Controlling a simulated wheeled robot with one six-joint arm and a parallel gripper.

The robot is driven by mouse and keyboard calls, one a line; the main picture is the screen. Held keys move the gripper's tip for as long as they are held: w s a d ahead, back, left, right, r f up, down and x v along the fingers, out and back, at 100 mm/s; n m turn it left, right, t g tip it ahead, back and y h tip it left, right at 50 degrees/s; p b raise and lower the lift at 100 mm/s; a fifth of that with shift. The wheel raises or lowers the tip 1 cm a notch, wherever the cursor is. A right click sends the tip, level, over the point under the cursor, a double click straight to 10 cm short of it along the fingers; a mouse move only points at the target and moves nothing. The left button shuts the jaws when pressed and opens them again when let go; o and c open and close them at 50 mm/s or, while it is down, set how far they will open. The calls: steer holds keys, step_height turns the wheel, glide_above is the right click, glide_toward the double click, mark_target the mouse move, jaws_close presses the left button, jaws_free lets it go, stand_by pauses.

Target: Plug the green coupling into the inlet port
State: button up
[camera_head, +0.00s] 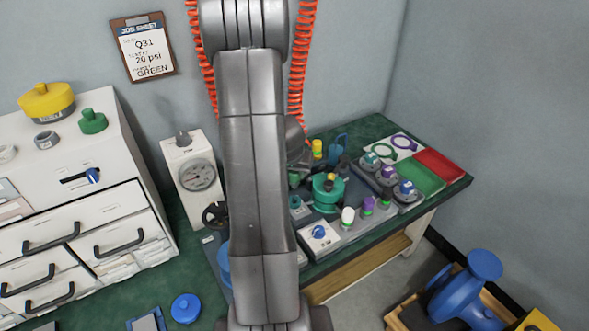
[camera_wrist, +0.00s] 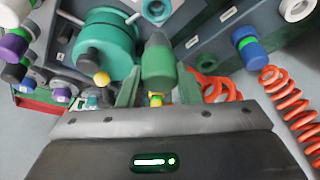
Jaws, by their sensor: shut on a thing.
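My gripper (camera_wrist: 158,88) is shut on the green coupling (camera_wrist: 158,66), which has a grey tapered tip pointing up in the wrist view. The housing also shows in the head view (camera_head: 326,190). A small ringed opening (camera_wrist: 207,63) sits on the grey block right of the coupling, apart from its tip. I cannot tell which opening is the inlet port. In the head view my arm hides most of the gripper and the coupling.
A blue-and-green coupling (camera_wrist: 247,45) and orange coiled hoses (camera_wrist: 290,98) are at the right in the wrist view. In the head view, a gauge box (camera_head: 193,178) stands left of my arm. Green (camera_head: 417,176) and red (camera_head: 440,164) trays lie at the bench's right end.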

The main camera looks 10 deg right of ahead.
steer(key=shift+f+b, duration=1.8)
steer(key=shift+f, duration=0.6)
steer(key=shift+b, duration=0.45)
steer(key=shift+f+b, duration=1.45)
steer(key=shift+b, duration=0.35)
steer(key=o, duration=1.1)
steer(key=shift+r, duration=0.1)
steer(key=p+v, duration=0.3)
steer(key=v, duration=1)
steer(key=shift+s+a+r, duration=0.15)
steer(key=shift+s+r, duration=0.15)
steer(key=shift+f, duration=0.1)
